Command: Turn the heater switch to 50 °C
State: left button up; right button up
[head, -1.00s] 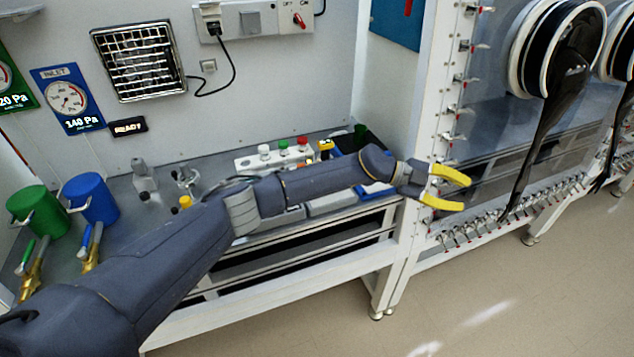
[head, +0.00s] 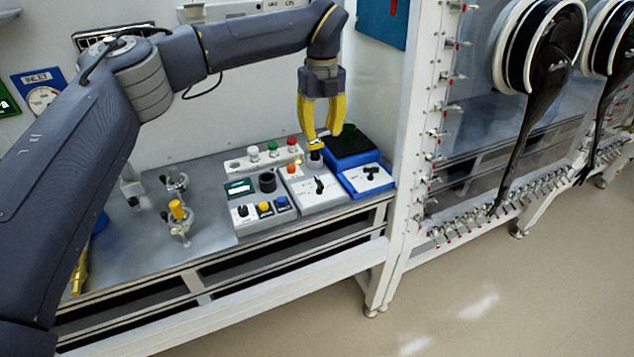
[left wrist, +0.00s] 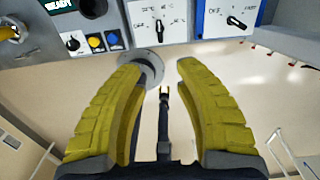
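The heater switch (head: 319,185) is a small black pointer knob on the white sloping front of a box (head: 327,199) on the bench. In the left wrist view the switch (left wrist: 160,32) shows near the top, with printed marks around it too small to read surely. My left gripper (head: 321,142) hangs fingers down above and behind the switch, apart from it. Its yellow fingers also show spread in the left wrist view (left wrist: 158,68), with nothing gripped between them. My right gripper is not in view.
A blue unit (head: 384,181) with another black knob stands to the right. A control box with display (head: 239,187) and several buttons stands to the left. A white rack with coloured caps (head: 253,152) is behind. Clamps (head: 179,222) stand further left; the cabinet frame (head: 405,170) bounds the right.

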aim_at(321, 182)
pick_arm(q)
notch_tip(321, 182, down, 17)
dwell(0.7)
jog(key=shift+o, duration=0.4)
grip_shut()
